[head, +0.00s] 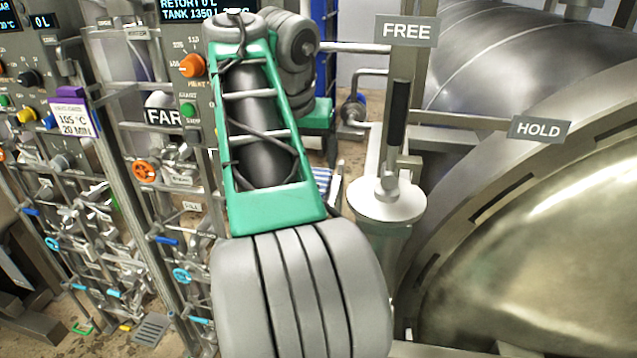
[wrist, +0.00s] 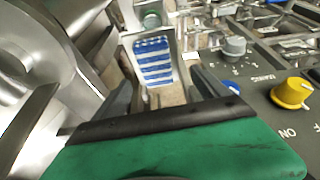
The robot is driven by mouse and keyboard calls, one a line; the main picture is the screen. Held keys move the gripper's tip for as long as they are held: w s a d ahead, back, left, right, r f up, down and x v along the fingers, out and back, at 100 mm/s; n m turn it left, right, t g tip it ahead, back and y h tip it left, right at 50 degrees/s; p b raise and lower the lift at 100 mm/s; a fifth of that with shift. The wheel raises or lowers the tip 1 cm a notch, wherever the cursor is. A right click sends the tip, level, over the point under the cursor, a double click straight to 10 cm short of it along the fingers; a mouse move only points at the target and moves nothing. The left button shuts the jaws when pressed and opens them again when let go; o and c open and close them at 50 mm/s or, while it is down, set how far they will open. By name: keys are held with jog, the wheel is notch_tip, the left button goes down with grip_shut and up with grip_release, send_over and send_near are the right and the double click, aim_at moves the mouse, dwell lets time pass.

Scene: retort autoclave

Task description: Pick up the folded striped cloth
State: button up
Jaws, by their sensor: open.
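The folded striped cloth (wrist: 153,62), blue and white, shows in the upper middle of the wrist view, beyond my gripper and apart from it. In the head view a small striped part of the cloth (head: 335,184) shows just right of my arm; the rest is hidden behind the arm. My gripper (wrist: 166,92) is open in the wrist view, its two fingers left and right of the gap below the cloth, with nothing between them. In the head view my arm hides most of the gripper.
A large steel retort door (head: 540,250) fills the right, with a post and FREE (head: 407,31) and HOLD (head: 540,129) signs beside it. A round pale plate (head: 386,200) stands right of my arm. Control panels and valve racks (head: 165,170) crowd the left.

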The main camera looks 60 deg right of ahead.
jog(key=b+x, duration=0.4)
jog(key=s+b+x, duration=0.1)
jog(key=b+x, duration=0.1)
jog(key=shift+d+f+b, duration=0.3)
jog(key=shift+d, duration=0.05)
jog(key=shift+w+d+f, duration=0.25)
jog(key=shift+d+f, duration=0.05)
jog(key=shift+r, duration=0.15)
jog(key=c, duration=1.5)
jog(key=shift+o, duration=0.2)
jog(key=shift+s+a+r+p, duration=0.1)
jog(key=shift+a+r+p, duration=0.1)
jog(key=shift+r+p, duration=0.2)
notch_tip(320, 180, up, 7)
jog(key=p, duration=0.6)
jog(key=shift+f, duration=0.1)
jog(key=s+a+p, duration=0.2)
jog(key=s+a, duration=0.2)
jog(key=a, duration=0.5)
jog(key=s+a+p, duration=0.2)
jog(key=s+a, duration=0.1)
jog(key=a, duration=0.6)
jog(key=shift+s+f, duration=0.35)
